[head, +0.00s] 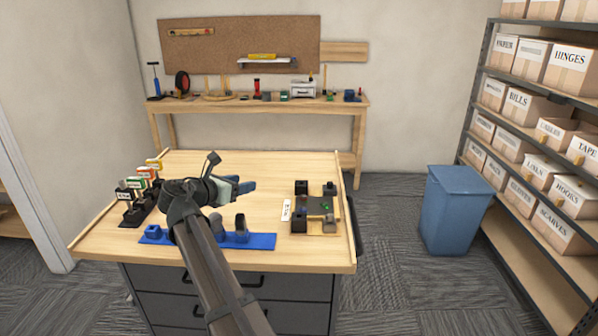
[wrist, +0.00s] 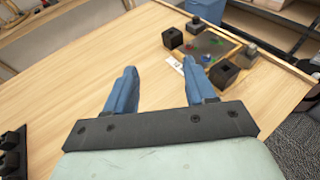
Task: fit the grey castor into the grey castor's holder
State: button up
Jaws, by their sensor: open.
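A blue rack (head: 262,241) lies along the front of the table, with upright grey rounded pieces (head: 240,226) standing in it. One of these may be the grey castor; they are too small to tell for certain, and my arm covers part of the rack. I cannot tell which place is the castor's holder. My gripper (head: 245,187) is above the middle of the table, behind the rack. In the wrist view its blue fingers (wrist: 157,88) are spread apart with only bare tabletop between them.
A wooden tray (head: 316,232) with black blocks and small coloured pieces sits at the table's right, beside a white label (head: 286,210). Black stands with coloured cards (head: 140,190) line the left edge. A blue bin (head: 455,210) stands on the floor. The middle tabletop is clear.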

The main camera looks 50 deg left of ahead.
jog(key=w+d+r+n+g+y, duration=0.3)
jog(key=w+d+n+y, duration=0.3)
jog(key=w+d, duration=0.3)
jog(key=shift+w+d+g+y, duration=0.4)
jog(key=shift+w, duration=1.55)
jog(key=shift+r, duration=0.1)
